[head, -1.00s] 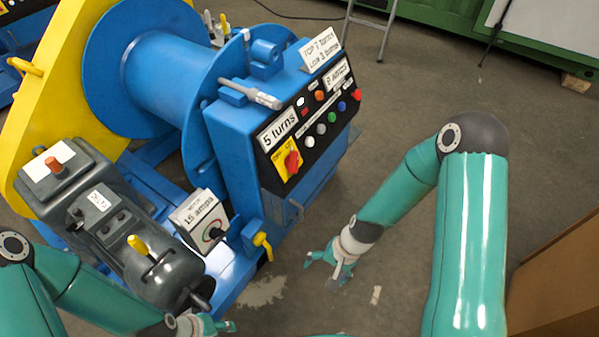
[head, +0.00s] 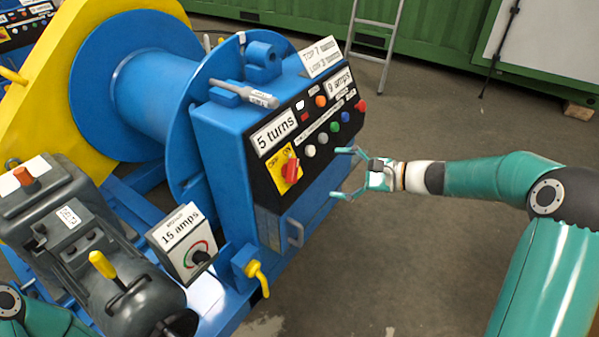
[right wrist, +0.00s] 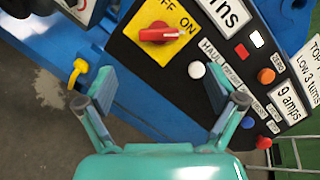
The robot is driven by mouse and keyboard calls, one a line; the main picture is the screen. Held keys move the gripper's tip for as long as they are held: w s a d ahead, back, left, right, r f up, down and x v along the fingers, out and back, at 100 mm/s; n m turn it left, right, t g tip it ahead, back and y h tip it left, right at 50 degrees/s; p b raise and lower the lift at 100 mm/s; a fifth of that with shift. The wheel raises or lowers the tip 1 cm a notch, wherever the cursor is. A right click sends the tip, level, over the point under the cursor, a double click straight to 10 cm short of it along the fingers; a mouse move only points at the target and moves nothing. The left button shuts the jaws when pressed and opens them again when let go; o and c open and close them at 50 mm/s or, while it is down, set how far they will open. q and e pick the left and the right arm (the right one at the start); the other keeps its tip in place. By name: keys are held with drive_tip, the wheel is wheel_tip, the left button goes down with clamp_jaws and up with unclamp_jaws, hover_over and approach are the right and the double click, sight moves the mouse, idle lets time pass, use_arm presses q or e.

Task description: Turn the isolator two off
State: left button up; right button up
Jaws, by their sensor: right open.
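A red rotary handle (head: 291,170) sits on a yellow OFF/ON plate (head: 273,160) on the black panel of the blue winch. No number for this isolator is readable. In the right wrist view the handle (right wrist: 160,35) lies across the plate (right wrist: 163,57), above the gap between my fingers. My right gripper (head: 343,172) is open and empty, to the right of the panel and facing it. Its spread fingers also show in the right wrist view (right wrist: 157,80), apart from the handle. My left gripper is out of view; only part of that arm shows at lower left.
White, green, blue and red buttons (head: 335,127) line the panel beside the isolator. A "15 amps" box (head: 176,238), a yellow tap (head: 257,275) and a grey motor (head: 95,255) stand lower left. The floor right of the winch is open.

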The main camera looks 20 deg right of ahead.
sight(297, 171)
drive_tip(key=b+x, duration=0.1)
drive_tip(key=x, duration=1.1)
drive_tip(key=shift+a+f, duration=0.1)
drive_tip(key=shift+a, duration=0.05)
